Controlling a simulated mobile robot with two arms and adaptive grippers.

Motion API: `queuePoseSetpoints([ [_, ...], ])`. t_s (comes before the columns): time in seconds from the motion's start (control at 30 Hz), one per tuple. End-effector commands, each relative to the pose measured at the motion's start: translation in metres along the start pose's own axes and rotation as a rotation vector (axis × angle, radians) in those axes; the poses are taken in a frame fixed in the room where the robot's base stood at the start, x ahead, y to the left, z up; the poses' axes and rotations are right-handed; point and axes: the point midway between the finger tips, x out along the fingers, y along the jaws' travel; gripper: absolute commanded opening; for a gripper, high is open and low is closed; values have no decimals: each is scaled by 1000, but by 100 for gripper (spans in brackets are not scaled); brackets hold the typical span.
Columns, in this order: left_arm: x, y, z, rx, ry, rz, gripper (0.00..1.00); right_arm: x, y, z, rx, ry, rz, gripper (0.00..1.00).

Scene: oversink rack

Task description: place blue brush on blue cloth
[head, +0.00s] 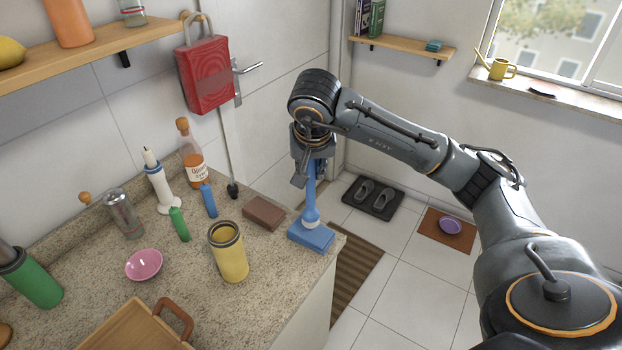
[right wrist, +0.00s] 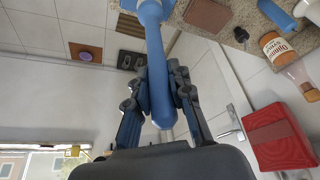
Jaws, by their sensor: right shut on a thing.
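The blue brush (head: 311,196) is upright, its head down, at the counter corner. Its handle (right wrist: 157,75) runs between my fingers in the right wrist view. The folded blue cloth (head: 303,236) lies flat on the counter corner, directly under the brush head. The pale bristles appear to meet the top of the cloth; any small gap cannot be told. My right gripper (head: 309,168) is shut on the upper part of the handle, above the cloth. My left gripper is not in view.
A brown block (head: 263,212) lies just left of the cloth. A wooden tray (head: 112,330) is at the front. The counter edge drops to the floor right of the cloth.

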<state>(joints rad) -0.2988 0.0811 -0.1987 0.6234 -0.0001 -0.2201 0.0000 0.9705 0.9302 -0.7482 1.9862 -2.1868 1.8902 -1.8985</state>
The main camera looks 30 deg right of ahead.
Motion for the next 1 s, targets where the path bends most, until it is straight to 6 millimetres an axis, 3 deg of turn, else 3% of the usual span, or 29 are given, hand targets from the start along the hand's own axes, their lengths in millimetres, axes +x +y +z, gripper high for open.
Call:
queuePoseSetpoints([
  [0.13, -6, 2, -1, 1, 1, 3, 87, 15, 2, -4, 1, -3, 3, 0],
  [0.33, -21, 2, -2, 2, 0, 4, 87, 36, 2, 6, -1, -2, 1, 0],
  [0.77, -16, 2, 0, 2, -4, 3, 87, 46, 1, 9, -1, 2, -1, 0],
  [0.8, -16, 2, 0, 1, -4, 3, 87, 46, 1, 9, -1, 1, -1, 23],
  [0.9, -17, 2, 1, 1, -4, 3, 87, 45, 1, 9, -1, 1, -1, 43],
  [1.0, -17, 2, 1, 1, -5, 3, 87, 45, 1, 9, 0, 1, -1, 43],
])
